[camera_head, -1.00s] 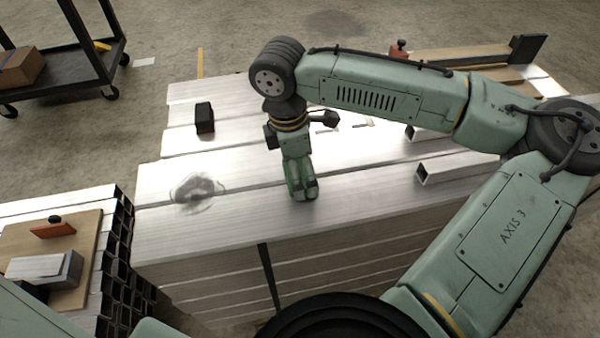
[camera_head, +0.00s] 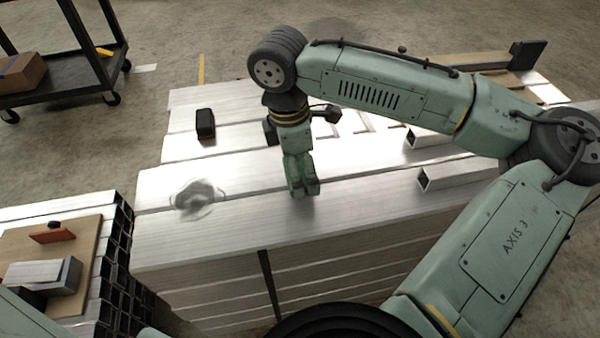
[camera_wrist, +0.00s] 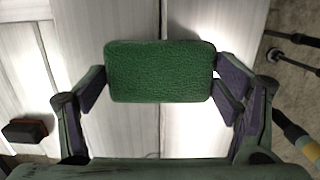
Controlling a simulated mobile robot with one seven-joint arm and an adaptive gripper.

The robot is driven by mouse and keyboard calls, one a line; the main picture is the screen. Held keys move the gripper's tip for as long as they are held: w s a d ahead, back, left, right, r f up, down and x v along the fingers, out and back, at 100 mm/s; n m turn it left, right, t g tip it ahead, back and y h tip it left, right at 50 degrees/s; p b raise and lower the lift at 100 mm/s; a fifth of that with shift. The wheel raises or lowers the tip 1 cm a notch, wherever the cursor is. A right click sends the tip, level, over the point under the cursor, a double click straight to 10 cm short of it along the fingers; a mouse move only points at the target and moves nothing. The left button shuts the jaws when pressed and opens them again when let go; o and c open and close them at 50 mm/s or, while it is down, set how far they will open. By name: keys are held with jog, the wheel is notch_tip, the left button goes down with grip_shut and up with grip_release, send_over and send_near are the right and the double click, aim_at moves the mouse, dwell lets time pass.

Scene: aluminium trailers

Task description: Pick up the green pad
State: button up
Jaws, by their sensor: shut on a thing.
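The green pad (camera_wrist: 160,71) is a rounded rectangular block with a textured face. In the wrist view it sits between the two fingers of my gripper (camera_wrist: 162,84), which is shut on it. In the head view my gripper (camera_head: 302,186) points down over the front part of the aluminium stack (camera_head: 235,222). There the pad is mostly hidden by the fingers and cannot be told apart clearly from them. I cannot tell for sure whether the pad touches the metal surface or hangs just above it.
A black block (camera_head: 205,124) lies on the stack's back left, and a grey scuffed patch (camera_head: 196,197) marks its left. Short square tubes (camera_head: 455,173) lie at the right. A dark cart (camera_head: 70,75) is behind.

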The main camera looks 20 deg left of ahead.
jog(key=w+a+r+b, duration=0.2)
jog(key=w+a, duration=0.8)
jog(key=a, duration=0.2)
jog(key=shift+w+r, duration=0.25)
jog(key=shift+r, duration=0.1)
jog(key=o, duration=0.6)
jog(key=c, duration=0.5)
